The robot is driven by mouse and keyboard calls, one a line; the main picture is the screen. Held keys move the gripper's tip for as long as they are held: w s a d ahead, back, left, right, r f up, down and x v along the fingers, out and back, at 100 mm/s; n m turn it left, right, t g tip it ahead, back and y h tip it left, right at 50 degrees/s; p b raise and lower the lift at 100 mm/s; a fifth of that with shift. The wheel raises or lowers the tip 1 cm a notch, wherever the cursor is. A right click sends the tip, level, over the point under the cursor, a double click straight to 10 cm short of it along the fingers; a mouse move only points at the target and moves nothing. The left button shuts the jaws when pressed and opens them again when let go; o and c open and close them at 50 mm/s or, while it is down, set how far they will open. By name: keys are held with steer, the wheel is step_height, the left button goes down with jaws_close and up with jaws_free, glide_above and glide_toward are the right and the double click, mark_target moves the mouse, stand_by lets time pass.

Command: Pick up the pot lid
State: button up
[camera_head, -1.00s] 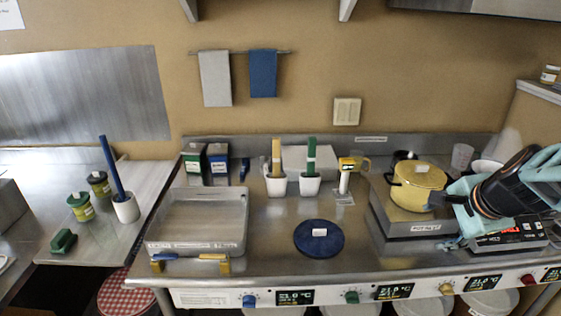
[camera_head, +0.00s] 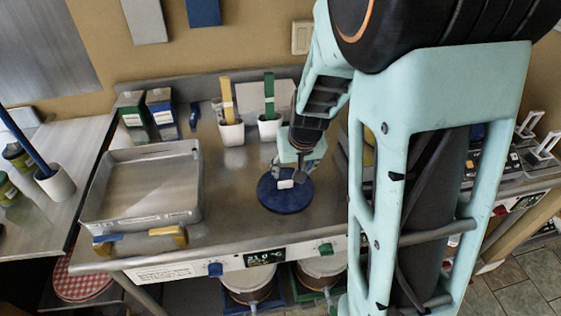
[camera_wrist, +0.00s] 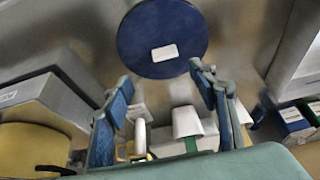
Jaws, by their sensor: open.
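The yellow pot (camera_wrist: 35,145) shows at the lower left of the wrist view, cut off by the frame, with a dark handle; I cannot tell its lid apart from its body there. In the head view my arm hides almost all of it, leaving a yellow sliver (camera_head: 369,150). A flat round blue disc (camera_head: 276,203) with a white patch lies on the steel counter; it also shows at the top of the wrist view (camera_wrist: 140,40). My gripper (camera_head: 299,172) is open and empty above the disc's far right part. Its fingers (camera_wrist: 160,80) point toward the disc.
A steel tray (camera_head: 100,190) stands left of the disc. White holders (camera_head: 231,133) with yellow and green handled tools stand behind it. Green and blue boxes (camera_head: 161,112) stand at the back left. Bare counter lies between tray and disc.

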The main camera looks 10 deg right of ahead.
mark_target(286, 182)
steer(key=x, duration=0.2)
steer(key=b+x, duration=0.1)
steer(key=x, duration=0.1)
steer(key=shift+s+a+f, duration=0.1)
steer(key=shift+f, duration=0.3)
steer(key=shift+w+a+x, duration=0.1)
steer(key=shift+a+x, duration=0.1)
steer(key=shift+x, duration=1.3)
steer(key=shift+w+a+x, duration=0.1)
steer(key=shift+a+x, duration=0.05)
steer(key=shift+x, duration=1.35)
steer(key=shift+r, duration=0.1)
steer(key=c, duration=1.4)
steer(key=shift+r, duration=0.1)
steer(key=shift+c, duration=0.2)
